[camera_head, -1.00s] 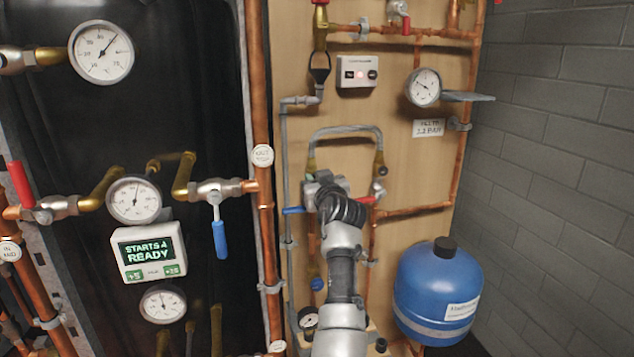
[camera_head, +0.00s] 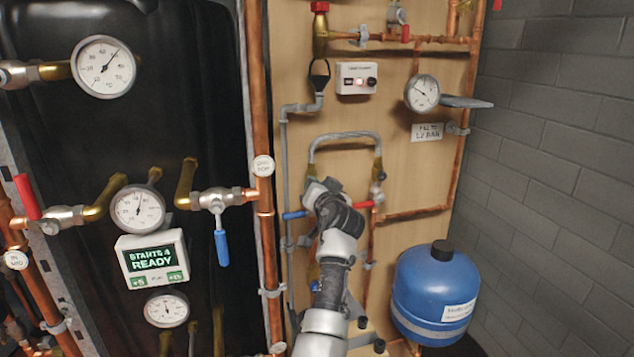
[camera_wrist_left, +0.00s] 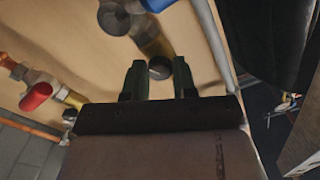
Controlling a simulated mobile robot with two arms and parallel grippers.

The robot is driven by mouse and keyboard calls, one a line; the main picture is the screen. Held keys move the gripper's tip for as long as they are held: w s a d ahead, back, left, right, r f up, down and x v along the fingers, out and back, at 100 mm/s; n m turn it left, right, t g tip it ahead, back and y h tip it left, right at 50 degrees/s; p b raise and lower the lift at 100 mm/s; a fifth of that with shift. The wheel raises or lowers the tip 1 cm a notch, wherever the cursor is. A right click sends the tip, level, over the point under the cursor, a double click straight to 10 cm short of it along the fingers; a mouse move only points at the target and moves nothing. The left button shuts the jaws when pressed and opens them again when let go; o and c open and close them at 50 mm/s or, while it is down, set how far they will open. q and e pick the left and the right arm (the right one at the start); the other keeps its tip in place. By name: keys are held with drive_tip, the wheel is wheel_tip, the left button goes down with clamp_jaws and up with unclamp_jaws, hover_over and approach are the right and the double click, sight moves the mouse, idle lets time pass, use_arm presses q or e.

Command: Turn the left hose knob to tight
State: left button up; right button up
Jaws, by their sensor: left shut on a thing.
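The grey hose (camera_head: 345,134) arches over the wooden board, with a brass fitting (camera_head: 311,167) at its left end. My left gripper (camera_head: 320,190) is just below that fitting, and its wrist hides the left hose knob in the head view. In the left wrist view, the two dark fingers of my left gripper (camera_wrist_left: 160,82) are on either side of a small dark round knob (camera_wrist_left: 160,68), with brass fitting behind it. The gripper is shut on this knob. The knob's marking cannot be read. My right gripper is out of view.
A blue lever (camera_head: 293,215) is close left of the gripper and a red lever (camera_head: 363,204) close right; the red one also shows in the left wrist view (camera_wrist_left: 36,97). A blue tank (camera_head: 436,295) stands lower right. A copper pipe (camera_head: 260,120) runs up on the left.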

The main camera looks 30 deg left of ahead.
use_arm(q)
drive_tip(key=shift+m+p, duration=8.5)
drive_tip(key=shift+m, duration=3.3)
drive_tip(key=o, duration=0.9)
drive_tip(key=shift+f, duration=0.1)
drive_tip(key=shift+o, duration=0.2)
drive_tip(key=b+v, duration=0.1)
drive_tip(key=v, duration=0.9)
drive_tip(key=shift+s+d+b, duration=0.2)
drive_tip(key=shift+d+b, duration=0.05)
drive_tip(key=shift+b, duration=0.15)
